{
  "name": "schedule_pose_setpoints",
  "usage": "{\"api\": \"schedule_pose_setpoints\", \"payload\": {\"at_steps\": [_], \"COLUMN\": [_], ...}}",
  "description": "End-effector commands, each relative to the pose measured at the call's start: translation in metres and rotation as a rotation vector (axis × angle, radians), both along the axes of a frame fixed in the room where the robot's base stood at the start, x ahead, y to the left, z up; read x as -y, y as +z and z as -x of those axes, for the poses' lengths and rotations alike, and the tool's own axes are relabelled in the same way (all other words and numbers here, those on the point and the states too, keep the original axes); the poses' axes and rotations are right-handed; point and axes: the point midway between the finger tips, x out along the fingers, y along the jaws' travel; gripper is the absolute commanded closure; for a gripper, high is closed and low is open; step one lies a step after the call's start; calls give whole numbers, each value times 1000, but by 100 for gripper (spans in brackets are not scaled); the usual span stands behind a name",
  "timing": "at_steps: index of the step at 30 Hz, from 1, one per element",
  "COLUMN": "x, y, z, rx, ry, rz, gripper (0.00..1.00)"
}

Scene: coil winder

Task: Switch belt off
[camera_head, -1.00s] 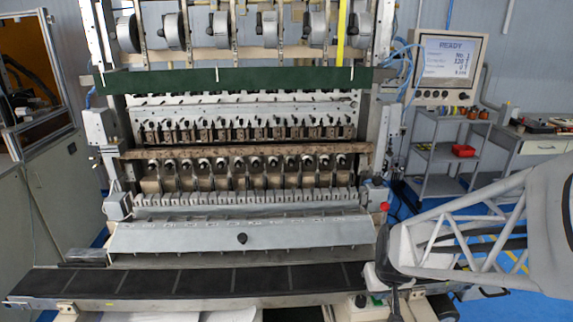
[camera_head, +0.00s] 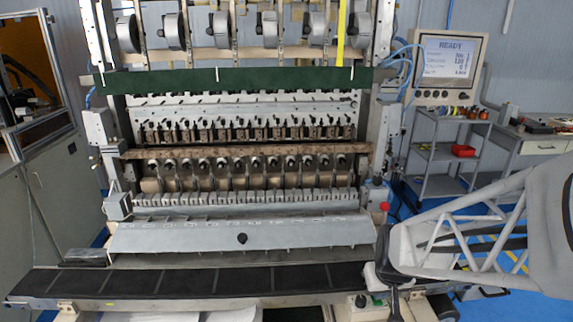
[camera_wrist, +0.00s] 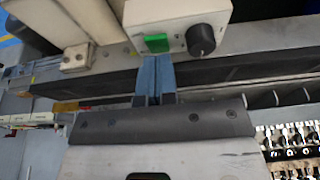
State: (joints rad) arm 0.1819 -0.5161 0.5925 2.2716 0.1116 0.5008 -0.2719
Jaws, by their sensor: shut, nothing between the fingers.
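The black conveyor belt (camera_head: 190,282) runs along the front of the coil winder, with cross lines on it. A pale control box (camera_head: 350,309) is mounted at its front right, partly hidden by my arm. In the wrist view, the box (camera_wrist: 205,14) carries a green rectangular button (camera_wrist: 157,43) and a round black knob (camera_wrist: 201,40). My gripper (camera_wrist: 154,60) is shut and empty, its blue fingers pointing at the box with the tips at the green button's edge. I cannot tell whether they touch it. In the head view, my gripper (camera_head: 394,300) is low beside the box.
The coil winder (camera_head: 240,150) fills the middle, with a red button (camera_head: 384,206) on its right side. A screen (camera_head: 445,66) reads READY. A grey shelf cart (camera_head: 440,155) with a red bin (camera_head: 463,151) stands behind on the right.

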Motion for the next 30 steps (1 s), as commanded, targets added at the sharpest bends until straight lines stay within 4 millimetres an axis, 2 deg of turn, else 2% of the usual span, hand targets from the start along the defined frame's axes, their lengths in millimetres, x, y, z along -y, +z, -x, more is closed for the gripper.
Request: {"api": "schedule_pose_setpoints", "payload": {"at_steps": [30], "x": [0], "y": [-6], "z": [0], "rx": [-1], "ry": [0], "rz": [0], "gripper": [100]}}
